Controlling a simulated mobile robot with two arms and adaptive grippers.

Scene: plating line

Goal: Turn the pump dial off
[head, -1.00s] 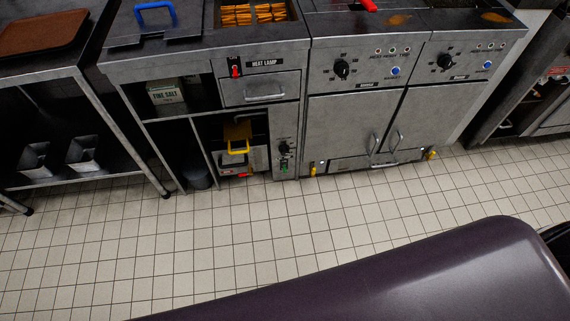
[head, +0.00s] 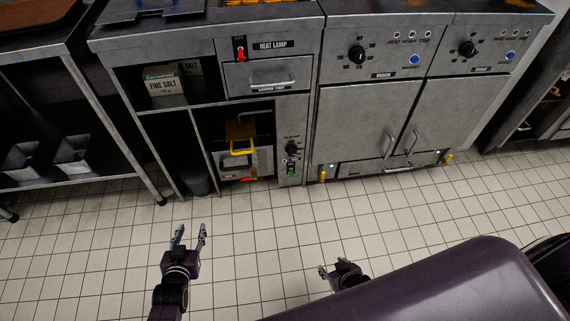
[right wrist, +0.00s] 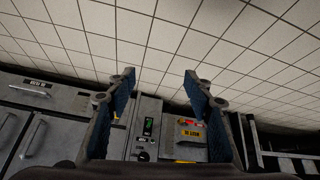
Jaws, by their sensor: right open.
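A small black dial (head: 291,148) sits on a narrow grey panel between the lower open bay and the fryer doors; its label is too small to read. A green-lit switch (head: 291,169) is below it. In the right wrist view, turned upside down, the dial (right wrist: 143,156) shows beyond the fingers, with the green switch (right wrist: 148,126) nearby. My left gripper (head: 190,236) is open and empty over the floor, left of the dial. My right gripper (head: 332,267) is open and empty, lower in the picture and apart from the panel; in its wrist view (right wrist: 158,78) nothing is between the fingers.
Two larger black fryer knobs (head: 357,53) (head: 468,49) are on the upper fronts. A heat lamp switch (head: 240,50), a drawer (head: 267,73) and a yellow handle (head: 241,147) are near the panel. A shelf (head: 70,181) with metal bins stands left. The tiled floor (head: 260,220) is clear.

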